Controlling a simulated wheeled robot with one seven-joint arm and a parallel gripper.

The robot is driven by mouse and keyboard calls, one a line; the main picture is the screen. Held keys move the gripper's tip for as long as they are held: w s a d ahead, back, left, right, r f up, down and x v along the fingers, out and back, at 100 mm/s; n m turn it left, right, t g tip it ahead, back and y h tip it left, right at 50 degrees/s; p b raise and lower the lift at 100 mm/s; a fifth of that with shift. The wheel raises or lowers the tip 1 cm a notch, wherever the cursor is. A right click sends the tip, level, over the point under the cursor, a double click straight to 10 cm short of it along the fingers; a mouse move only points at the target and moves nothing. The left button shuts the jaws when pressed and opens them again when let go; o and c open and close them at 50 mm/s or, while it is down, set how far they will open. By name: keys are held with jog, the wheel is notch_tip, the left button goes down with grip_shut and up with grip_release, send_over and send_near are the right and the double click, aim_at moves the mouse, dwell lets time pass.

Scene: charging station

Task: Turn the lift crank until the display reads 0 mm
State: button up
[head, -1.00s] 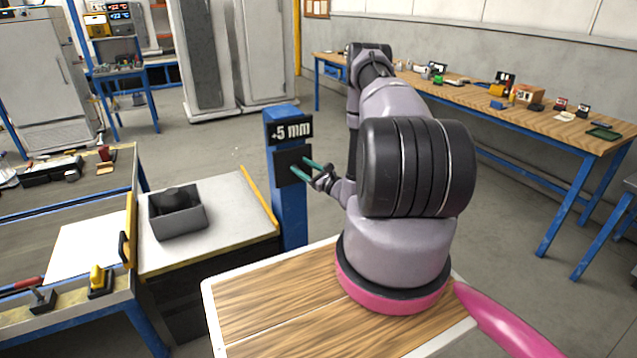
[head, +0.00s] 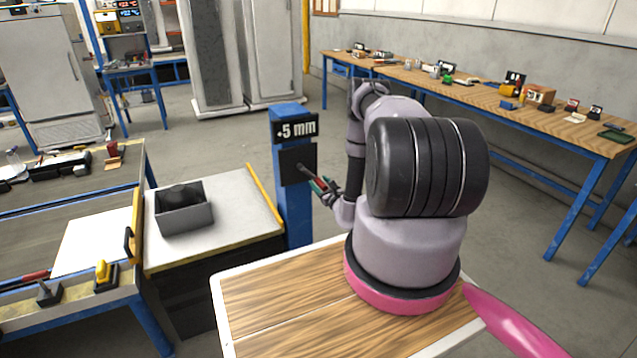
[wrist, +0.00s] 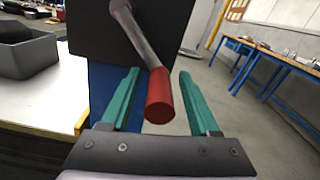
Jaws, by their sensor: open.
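The blue post (head: 293,215) carries a black display (head: 296,129) reading 5 mm; its sign is small and hard to tell. Below it is a dark plate (head: 297,164), from which the lift crank comes. In the wrist view the crank's grey arm (wrist: 133,32) slants down to a red handle (wrist: 160,98). My gripper (wrist: 160,73) is open, with one teal finger on each side of the red handle and a visible gap to each. In the head view my gripper (head: 318,186) is in front of the plate, and the handle is small there.
A grey bin (head: 184,212) stands on the light-topped bench (head: 240,228) left of the post. A bench with a yellow knob (head: 102,272) lies further left. A long wooden workbench (head: 540,119) runs along the right wall. Open floor lies between.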

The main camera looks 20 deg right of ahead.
jog(key=shift+w, duration=0.65)
grip_shut()
jog(key=shift+d, duration=0.1)
dwell(0.9)
